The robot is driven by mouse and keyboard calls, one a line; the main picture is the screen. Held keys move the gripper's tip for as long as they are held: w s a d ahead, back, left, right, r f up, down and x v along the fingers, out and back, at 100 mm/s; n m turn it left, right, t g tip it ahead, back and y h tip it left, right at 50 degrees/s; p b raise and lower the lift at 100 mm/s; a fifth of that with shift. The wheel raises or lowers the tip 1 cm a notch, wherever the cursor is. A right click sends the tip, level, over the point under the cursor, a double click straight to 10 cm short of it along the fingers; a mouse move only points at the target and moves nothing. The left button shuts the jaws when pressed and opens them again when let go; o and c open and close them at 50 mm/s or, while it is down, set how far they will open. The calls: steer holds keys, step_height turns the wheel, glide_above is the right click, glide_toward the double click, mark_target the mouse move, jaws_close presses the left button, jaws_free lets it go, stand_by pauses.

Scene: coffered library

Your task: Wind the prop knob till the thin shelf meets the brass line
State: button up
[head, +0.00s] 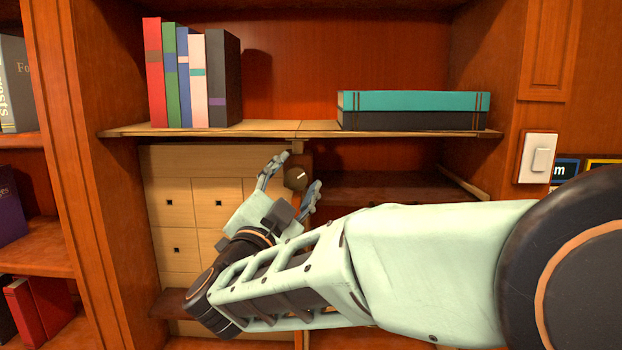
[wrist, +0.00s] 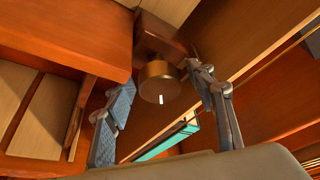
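The thin shelf (head: 290,128) is a pale wooden board that spans the bay and looks about level in the head view. The prop knob (head: 299,177) is a round, dark brass knob with a white mark, just under the shelf's middle. In the wrist view the knob (wrist: 155,72) hangs from a dark wooden block, its white mark near the lower rim. My gripper (head: 292,178) is open, one finger on each side of the knob. In the wrist view my gripper (wrist: 161,80) shows gaps beside the knob. I cannot clearly make out the brass line.
Several upright books (head: 185,78) stand on the shelf's left, and a teal and black stack (head: 415,110) lies on its right. Small drawers (head: 175,205) sit below left. A light switch (head: 538,158) is on the right post. A dark recess lies right of the knob.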

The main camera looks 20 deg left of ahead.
steer(key=v, duration=1.2)
